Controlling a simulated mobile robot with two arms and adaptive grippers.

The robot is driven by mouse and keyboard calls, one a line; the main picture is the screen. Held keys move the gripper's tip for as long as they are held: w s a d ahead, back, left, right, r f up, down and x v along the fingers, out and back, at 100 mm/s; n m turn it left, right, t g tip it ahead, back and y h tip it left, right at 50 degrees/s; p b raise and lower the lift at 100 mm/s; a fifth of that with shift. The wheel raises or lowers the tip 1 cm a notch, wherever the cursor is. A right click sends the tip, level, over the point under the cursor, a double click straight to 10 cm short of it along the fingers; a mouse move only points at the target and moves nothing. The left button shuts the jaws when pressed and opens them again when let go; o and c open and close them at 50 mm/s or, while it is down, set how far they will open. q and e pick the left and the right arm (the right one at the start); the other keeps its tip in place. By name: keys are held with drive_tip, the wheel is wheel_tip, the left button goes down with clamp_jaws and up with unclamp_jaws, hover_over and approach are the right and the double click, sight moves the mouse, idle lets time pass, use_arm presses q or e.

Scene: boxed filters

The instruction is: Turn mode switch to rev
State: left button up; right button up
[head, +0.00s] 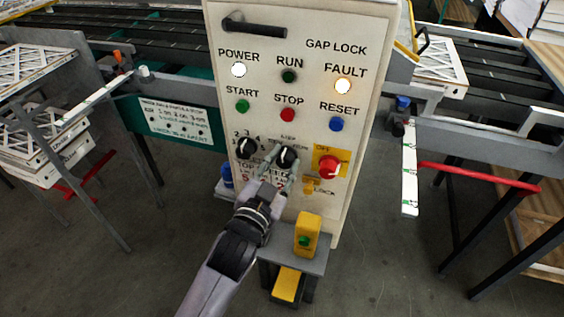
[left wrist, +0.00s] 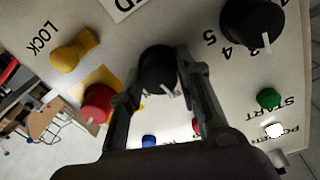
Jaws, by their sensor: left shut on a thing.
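The mode switch (head: 287,157) is a black round knob low on the front of the pale control panel (head: 377,60). My left gripper (head: 281,164) reaches up to it from below and is shut on it. In the left wrist view the knob (left wrist: 158,66) sits between the two fingers of this gripper (left wrist: 162,78), one on each side. A white pointer mark shows on the knob's rim there. The labels around the switch are partly hidden by my fingers and too small to read surely. My right gripper is not in view.
A numbered black knob (head: 246,148) sits close left of the switch. Start (head: 242,106), stop (head: 288,115) and reset (head: 337,124) buttons are above. A yellow box (head: 307,235) stands below.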

use_arm(q)
drive_tip(key=n+p, duration=0.1)
drive_tip(key=n, duration=0.3)
drive_tip(key=shift+t+p, duration=0.3)
drive_tip(key=shift+n+p, duration=0.65)
drive_tip(key=shift+n, duration=1.15)
drive_tip(key=o, duration=1.1)
drive_tip(key=shift+o, duration=0.2)
drive_tip(key=shift+s+f, duration=0.1)
drive_tip(key=v, duration=1.1)
drive_tip(key=shift+s, duration=0.4)
drive_tip(key=shift+a, duration=0.15)
